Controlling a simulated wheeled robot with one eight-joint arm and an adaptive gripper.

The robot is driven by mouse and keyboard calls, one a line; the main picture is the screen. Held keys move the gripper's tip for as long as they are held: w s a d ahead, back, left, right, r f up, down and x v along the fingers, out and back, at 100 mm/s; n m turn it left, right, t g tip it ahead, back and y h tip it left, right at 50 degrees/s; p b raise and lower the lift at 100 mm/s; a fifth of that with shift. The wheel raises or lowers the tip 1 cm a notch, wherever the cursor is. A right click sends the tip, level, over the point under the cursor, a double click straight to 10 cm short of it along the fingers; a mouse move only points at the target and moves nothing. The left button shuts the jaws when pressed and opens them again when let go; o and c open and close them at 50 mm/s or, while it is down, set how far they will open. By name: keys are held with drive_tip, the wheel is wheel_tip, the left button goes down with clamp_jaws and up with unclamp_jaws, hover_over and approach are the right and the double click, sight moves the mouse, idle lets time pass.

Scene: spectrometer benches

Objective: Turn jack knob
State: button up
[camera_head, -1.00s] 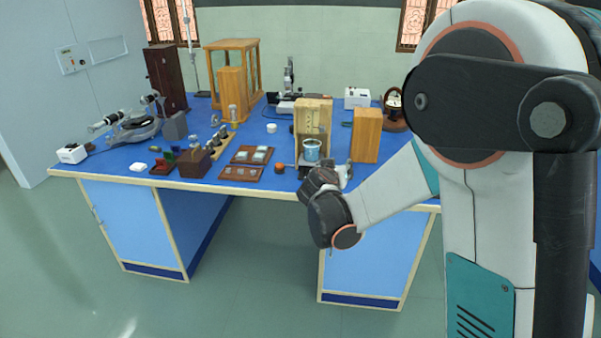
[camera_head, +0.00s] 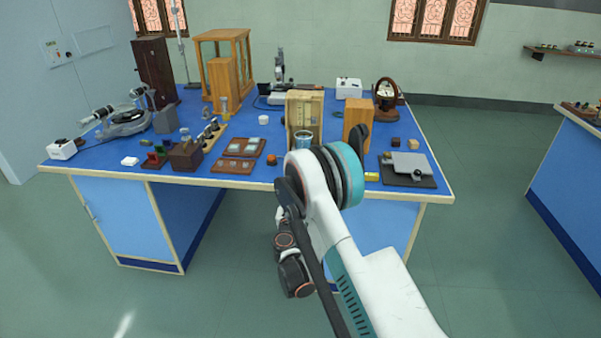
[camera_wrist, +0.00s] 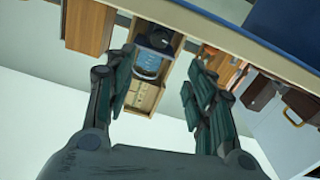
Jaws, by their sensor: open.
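My gripper (camera_wrist: 160,72) is open in the wrist view, with a finger on each side and nothing between the tips. The wrist picture looks turned over. Beyond the fingers is a glass beaker (camera_wrist: 147,63) with bluish contents, against a dark support (camera_wrist: 157,38) that may be the jack. I cannot make out the jack knob. In the head view the beaker (camera_head: 303,140) stands in front of a wooden box, with my arm covering the space below it. My gripper cannot be made out in the head view.
The pale wooden box (camera_head: 304,106) and an orange-brown box (camera_head: 357,115) stand close behind and beside the beaker. A small orange-brown item (camera_head: 271,160) and slide trays (camera_head: 233,166) lie to its left. A grey instrument on a dark board (camera_head: 408,168) sits at right. Floor in front is open.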

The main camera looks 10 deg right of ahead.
drive_tip(key=b+x, duration=0.3)
drive_tip(key=x, duration=1)
drive_tip(key=shift+w+d+b, duration=0.15)
drive_tip(key=shift+w+b, duration=0.15)
drive_tip(key=shift+b, duration=0.1)
drive_tip(key=shift+c, duration=0.6)
drive_tip(key=c, duration=1)
